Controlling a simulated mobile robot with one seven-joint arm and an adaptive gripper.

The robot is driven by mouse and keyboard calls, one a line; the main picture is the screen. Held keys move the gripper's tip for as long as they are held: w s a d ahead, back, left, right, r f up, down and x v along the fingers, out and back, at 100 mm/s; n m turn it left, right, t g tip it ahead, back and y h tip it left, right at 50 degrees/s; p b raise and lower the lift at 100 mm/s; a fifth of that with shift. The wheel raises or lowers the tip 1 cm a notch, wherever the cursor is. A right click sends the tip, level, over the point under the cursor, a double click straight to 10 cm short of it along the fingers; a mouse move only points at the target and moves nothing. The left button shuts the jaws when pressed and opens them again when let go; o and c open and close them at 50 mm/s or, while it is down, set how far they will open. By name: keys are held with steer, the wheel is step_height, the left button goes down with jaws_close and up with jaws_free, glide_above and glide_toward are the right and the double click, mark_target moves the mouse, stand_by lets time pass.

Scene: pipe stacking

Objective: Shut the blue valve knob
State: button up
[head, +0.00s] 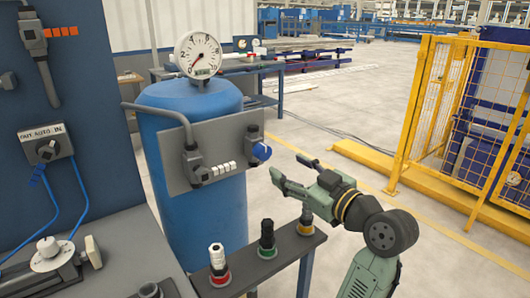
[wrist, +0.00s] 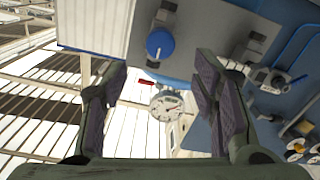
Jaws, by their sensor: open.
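The blue valve knob (head: 261,152) sits at the right end of a grey panel (head: 222,150) on the front of a blue tank (head: 180,225). It carries a small white mark. My gripper (head: 291,172) is open and empty, a little to the right of the knob and lower, apart from it. In the wrist view the blue knob (wrist: 160,44) shows at the upper middle, ahead of and above the gap between my open fingers (wrist: 160,88). Nothing hides the knob in either view.
A pressure gauge (head: 198,55) tops the tank. A narrow grey shelf (head: 262,262) with red, green and yellow ringed fittings stands below my gripper. A yellow safety fence (head: 425,115) is at right. A control cabinet (head: 75,110) is at left. The floor behind my gripper is clear.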

mark_target(266, 153)
steer(key=p+x, duration=0.2)
steer(key=x, duration=0.7)
steer(key=shift+w+a+p, duration=0.25)
steer(key=shift+p, duration=0.05)
steer(key=c, duration=1.2)
steer(key=shift+o, duration=0.2)
